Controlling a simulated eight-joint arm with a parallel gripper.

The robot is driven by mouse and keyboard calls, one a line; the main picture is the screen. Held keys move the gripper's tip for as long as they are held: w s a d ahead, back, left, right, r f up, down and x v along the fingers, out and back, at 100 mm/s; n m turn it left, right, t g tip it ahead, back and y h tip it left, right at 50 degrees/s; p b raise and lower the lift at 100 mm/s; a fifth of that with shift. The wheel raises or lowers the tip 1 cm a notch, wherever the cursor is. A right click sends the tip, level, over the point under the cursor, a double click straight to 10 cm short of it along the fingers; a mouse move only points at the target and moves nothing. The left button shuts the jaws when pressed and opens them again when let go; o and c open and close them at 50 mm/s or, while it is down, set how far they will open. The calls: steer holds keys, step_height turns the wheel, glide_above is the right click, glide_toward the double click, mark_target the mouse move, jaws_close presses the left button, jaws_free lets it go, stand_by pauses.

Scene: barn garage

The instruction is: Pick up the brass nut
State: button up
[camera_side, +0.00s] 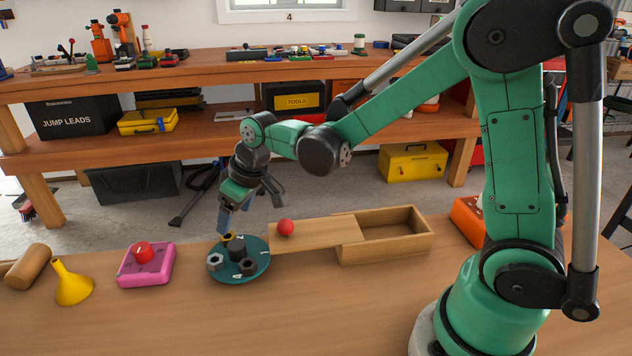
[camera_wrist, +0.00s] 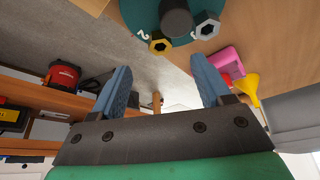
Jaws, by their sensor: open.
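The brass nut (camera_side: 227,237) sits on the far side of a round teal plate (camera_side: 258,273) marked with numbers. In the wrist view the brass nut (camera_wrist: 160,43) shows near the top, beside the dark central post (camera_wrist: 176,18). My gripper (camera_wrist: 163,85) is open, with nothing between its blue fingers. In the side view my gripper (camera_side: 228,215) points down, its fingertips just above and close to the brass nut; I cannot tell whether they touch. A silver nut (camera_side: 215,262) and a dark grey nut (camera_side: 249,266) also sit on the plate.
Right of the plate is a wooden box (camera_side: 395,253) with its lid slid left and a red ball (camera_side: 285,227) on the lid. To the left are a pink block (camera_side: 133,278) with a red knob, a yellow funnel (camera_side: 72,290) and a wooden cylinder (camera_side: 28,267). The bench front is clear.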

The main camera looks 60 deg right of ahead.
mark_target(229, 236)
steer(key=shift+x, duration=2.95)
jaws_close()
